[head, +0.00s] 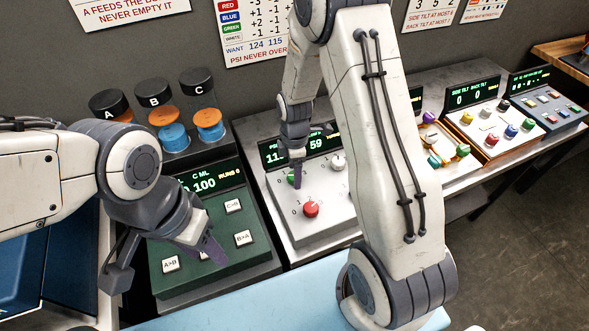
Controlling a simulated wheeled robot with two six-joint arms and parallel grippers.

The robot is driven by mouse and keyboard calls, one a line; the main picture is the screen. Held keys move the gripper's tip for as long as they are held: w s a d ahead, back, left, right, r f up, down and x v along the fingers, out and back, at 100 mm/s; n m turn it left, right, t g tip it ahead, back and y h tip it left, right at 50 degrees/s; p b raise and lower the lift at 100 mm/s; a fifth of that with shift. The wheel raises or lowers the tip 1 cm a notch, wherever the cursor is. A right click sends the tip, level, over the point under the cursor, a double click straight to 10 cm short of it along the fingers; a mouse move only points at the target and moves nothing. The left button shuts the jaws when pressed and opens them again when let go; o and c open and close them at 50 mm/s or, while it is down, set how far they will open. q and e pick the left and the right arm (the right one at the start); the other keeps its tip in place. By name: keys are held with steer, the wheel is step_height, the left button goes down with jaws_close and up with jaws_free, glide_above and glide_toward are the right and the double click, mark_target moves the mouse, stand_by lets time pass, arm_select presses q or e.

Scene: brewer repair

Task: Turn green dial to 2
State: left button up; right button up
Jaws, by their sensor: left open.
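The green dial (291,177) is on the white panel (322,232) in the middle of the head view, mostly hidden behind my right gripper. My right gripper (297,172) points down at the green dial, its tip over or against it; I cannot tell whether it grips it. The dial's pointer and numbers are too hidden to read. A red dial (311,209) and a white dial (338,161) are on the same panel, below a partly covered green display (320,145). My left gripper (212,252) is open and apart from the dials, over the green button panel (255,256).
The green panel has several white buttons (243,238). Lidded canisters (206,110) stand behind it. My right arm covers the white panel's right side. More consoles (490,125) with coloured knobs stand to the right. A light blue surface (255,304) is in front.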

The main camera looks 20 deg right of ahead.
steer(key=shift+f, duration=0.3)
jaws_close()
